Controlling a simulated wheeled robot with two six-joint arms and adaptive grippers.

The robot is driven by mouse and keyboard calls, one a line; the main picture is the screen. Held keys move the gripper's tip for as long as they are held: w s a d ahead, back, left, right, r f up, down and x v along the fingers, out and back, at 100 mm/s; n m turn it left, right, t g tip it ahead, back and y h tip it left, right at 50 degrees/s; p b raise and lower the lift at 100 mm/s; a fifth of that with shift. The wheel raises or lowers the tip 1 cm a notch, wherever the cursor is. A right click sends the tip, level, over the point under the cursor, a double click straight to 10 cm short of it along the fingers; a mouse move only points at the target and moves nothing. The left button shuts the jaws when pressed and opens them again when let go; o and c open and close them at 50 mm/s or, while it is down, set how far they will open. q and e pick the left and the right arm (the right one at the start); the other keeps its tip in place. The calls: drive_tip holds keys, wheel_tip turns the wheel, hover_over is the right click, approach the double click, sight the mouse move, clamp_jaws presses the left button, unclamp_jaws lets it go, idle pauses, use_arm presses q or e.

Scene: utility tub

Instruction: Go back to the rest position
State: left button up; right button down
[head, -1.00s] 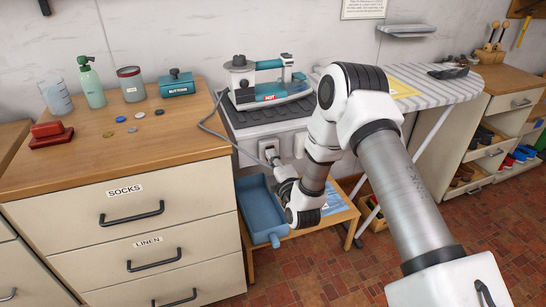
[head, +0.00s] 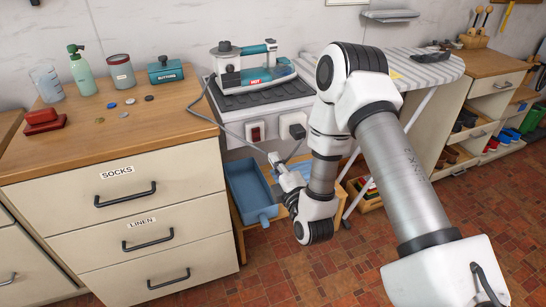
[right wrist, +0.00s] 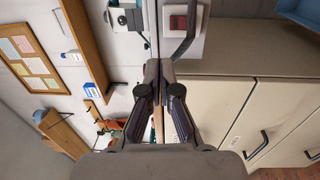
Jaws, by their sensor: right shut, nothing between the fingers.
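My right arm comes in from the right and covers part of the ironing board. My left gripper is not in view.
The grey cord (head: 213,116) hangs from the iron (head: 250,68), close to my gripper. A blue tray (head: 249,188) lies just below. Drawers (head: 120,195) stand left.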

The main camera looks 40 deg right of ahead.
idle(0.4)
drive_tip(key=s+a+f+g+y+p, duration=0.4)
drive_tip(key=s+a+f+g+p, duration=0.3)
drive_tip(key=s+a+f+p, duration=0.2)
drive_tip(key=s+a+f+m+g, duration=0.1)
drive_tip(key=s+f+m+g, duration=0.3)
drive_tip(key=s+m, duration=0.4)
drive_tip(key=s+a+f+m+g, duration=0.1)
drive_tip(key=s+f+m+g, duration=0.4)
drive_tip(key=s, duration=0.7)
drive_tip(key=m+g, duration=0.2)
drive_tip(key=m, duration=0.1)
drive_tip(key=shift+s+f, duration=0.2)
drive_tip(key=shift+s, duration=0.1)
drive_tip(key=shift+a, duration=0.1)
